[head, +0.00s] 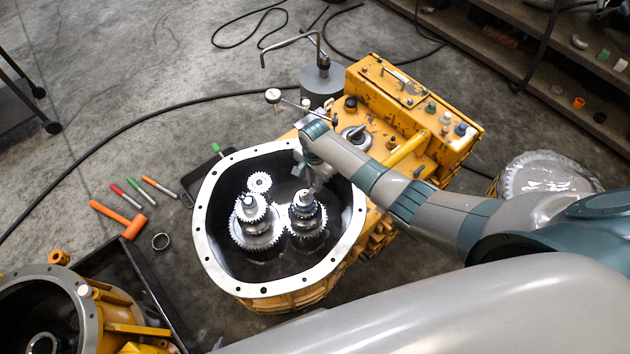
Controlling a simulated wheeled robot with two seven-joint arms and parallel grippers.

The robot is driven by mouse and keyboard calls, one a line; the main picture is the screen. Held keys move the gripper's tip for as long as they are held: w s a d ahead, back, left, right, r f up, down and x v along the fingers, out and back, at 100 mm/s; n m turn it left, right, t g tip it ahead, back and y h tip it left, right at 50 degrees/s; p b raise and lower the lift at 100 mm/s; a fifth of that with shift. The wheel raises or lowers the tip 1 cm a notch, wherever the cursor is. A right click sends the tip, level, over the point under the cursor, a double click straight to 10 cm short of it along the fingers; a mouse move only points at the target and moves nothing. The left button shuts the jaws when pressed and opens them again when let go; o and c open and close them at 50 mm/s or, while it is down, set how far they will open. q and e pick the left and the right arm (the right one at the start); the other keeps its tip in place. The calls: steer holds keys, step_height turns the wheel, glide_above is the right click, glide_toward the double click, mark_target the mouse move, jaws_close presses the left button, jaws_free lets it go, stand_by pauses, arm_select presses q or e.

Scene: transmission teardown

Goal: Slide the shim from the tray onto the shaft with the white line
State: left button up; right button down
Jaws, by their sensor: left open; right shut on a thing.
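My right gripper (315,180) points down inside the housing, just above the top of the right-hand gear shaft (305,208). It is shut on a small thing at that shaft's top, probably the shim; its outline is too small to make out. The left-hand gear shaft (250,207) stands upright beside it, with a large gear low on it. I cannot make out a white line on either shaft. A dark tray (187,199) lies at the housing's left side, partly hidden by it. My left gripper is not in view.
The round housing rim (208,255) surrounds the shafts and a small gear (260,182). A yellow unit (400,105) stands behind. Another yellow housing (80,310) is at lower left.

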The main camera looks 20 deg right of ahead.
steer(key=shift+f, duration=0.3)
steer(key=c, duration=1.1)
jaws_free()
